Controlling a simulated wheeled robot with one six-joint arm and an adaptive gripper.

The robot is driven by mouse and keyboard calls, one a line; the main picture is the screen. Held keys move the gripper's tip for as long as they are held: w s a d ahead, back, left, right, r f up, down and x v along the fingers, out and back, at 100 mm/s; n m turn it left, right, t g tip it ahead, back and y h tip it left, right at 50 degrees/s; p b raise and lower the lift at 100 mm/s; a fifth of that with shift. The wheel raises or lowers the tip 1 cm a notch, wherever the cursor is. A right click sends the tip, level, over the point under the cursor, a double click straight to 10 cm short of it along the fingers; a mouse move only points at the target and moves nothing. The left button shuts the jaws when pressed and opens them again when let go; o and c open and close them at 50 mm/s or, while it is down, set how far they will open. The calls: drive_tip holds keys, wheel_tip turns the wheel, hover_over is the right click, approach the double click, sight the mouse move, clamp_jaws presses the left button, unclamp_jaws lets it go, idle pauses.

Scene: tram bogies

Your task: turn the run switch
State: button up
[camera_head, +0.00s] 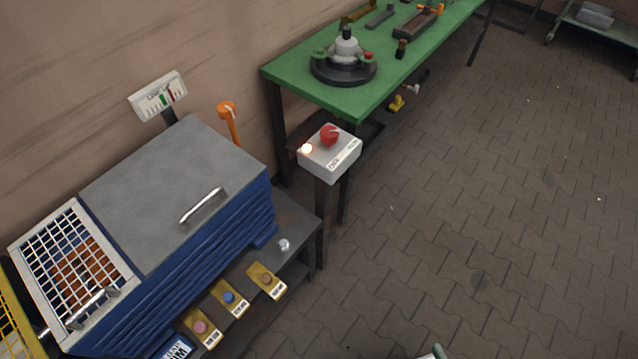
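The run switch appears to be the red rotary knob (329,134) on top of a light grey box (335,158). The box stands on a dark post between the blue machine and the green table. A small lamp (306,148) on the box's left corner glows warm white. Labels on the box's front face are too small to read. A light pointer mark shows on the knob; which setting it points to I cannot tell.
A blue machine with a grey lid (172,190) and white grid guard (72,275) fills the left. An orange lever (229,118) and a gauge (158,97) stand behind it. A green workbench (372,88) holds a round fixture (343,68). The paved floor (480,220) at right is clear.

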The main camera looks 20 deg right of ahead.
idle(0.3)
drive_tip(key=n+g+y, duration=0.5)
drive_tip(key=n+g, duration=0.1)
drive_tip(key=g, duration=0.1)
approach(330, 131)
drive_tip(key=x, duration=1)
drive_tip(key=shift+w+a+f, duration=0.1)
drive_tip(key=c, duration=1.2)
